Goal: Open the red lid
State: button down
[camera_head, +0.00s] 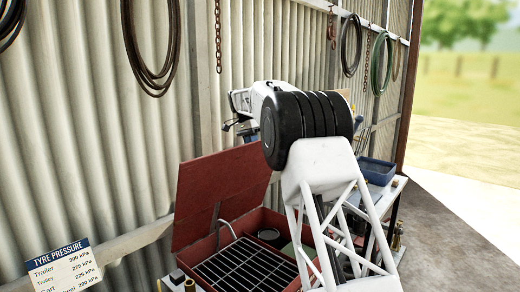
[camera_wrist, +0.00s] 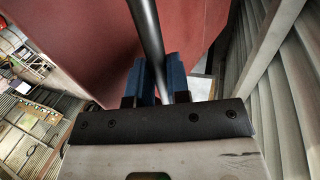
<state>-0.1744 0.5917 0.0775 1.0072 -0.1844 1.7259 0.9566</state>
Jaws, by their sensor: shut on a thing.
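The red lid (camera_head: 222,188) is raised, standing steeply open at the back of a red box (camera_head: 273,217) in the head view. In the wrist view its red face (camera_wrist: 90,35) fills the upper middle. My gripper (camera_wrist: 160,82) has its blue fingers shut on a grey metal bar (camera_wrist: 147,30) that runs in front of the red face. Where the bar joins the lid is hidden. In the head view my arm reaches above and behind the box, and my fingertips cannot be made out clearly.
A black grid (camera_head: 243,267) and a curved grey pipe (camera_head: 226,226) show inside the box. A blue tray (camera_head: 376,171) stands on the bench to the right. The corrugated wall (camera_head: 75,110), with hanging hoses and chains, is close behind the lid.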

jog(key=shift+w+a+f, duration=0.15)
jog(key=shift+w+a, duration=0.45)
jog(key=shift+w+a+f, duration=0.15)
jog(key=shift+w+a, duration=0.45)
jog(key=c, duration=1.2)
grip_release()
jog(key=shift+r, duration=0.1)
jog(key=shift+o, duration=0.5)
jog(key=shift+r, duration=0.25)
jog(key=shift+r, duration=0.1)
jog(key=shift+r, duration=0.1)
jog(key=v, duration=0.7)
jog(key=shift+r, duration=0.25)
jog(key=shift+r, duration=0.1)
